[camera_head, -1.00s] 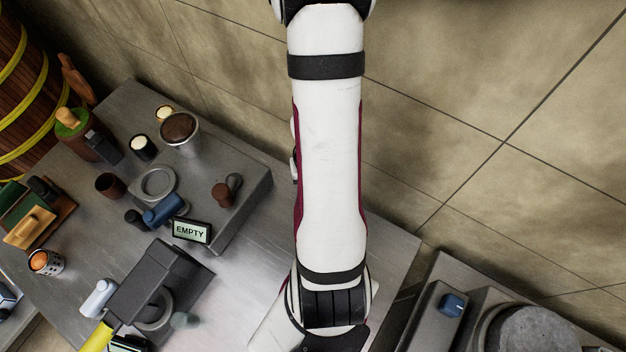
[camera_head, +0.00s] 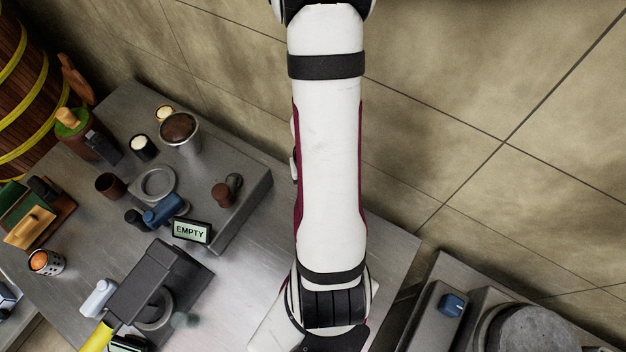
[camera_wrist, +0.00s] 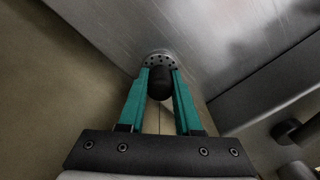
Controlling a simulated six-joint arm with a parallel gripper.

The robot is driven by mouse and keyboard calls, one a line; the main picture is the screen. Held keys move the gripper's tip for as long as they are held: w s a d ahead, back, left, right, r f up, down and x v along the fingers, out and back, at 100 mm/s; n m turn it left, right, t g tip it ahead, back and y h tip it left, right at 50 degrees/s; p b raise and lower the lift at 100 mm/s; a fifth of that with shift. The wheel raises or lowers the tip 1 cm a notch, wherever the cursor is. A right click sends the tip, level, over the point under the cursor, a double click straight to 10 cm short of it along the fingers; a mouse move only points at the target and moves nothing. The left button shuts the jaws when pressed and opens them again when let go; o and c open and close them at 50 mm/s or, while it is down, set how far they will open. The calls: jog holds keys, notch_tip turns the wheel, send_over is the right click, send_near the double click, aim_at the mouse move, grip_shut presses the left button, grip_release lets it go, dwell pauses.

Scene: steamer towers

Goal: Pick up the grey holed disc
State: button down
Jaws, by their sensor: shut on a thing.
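The grey holed disc (camera_wrist: 157,60) shows in the wrist view just beyond the fingertips, with small dark holes along its rim. A rounded black knob (camera_wrist: 160,84) sits in front of its middle, between the fingers. My gripper (camera_wrist: 161,76) has two teal fingers, and their tips are closed on the knobbed disc. Part of the disc is hidden behind the knob and fingertips. In the head view my arm hides the gripper and the disc.
A metal worktop (camera_head: 245,290) holds a dark machine (camera_head: 165,280), an "EMPTY" sign (camera_head: 192,231), a cup of brown contents (camera_head: 179,130) and a grey ring (camera_head: 155,184). At the lower right is a grey unit with a blue knob (camera_head: 452,305). The tiled wall (camera_head: 500,100) is close by.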

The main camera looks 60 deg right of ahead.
jog(key=shift+r, duration=0.1)
jog(key=shift+r, duration=3.4)
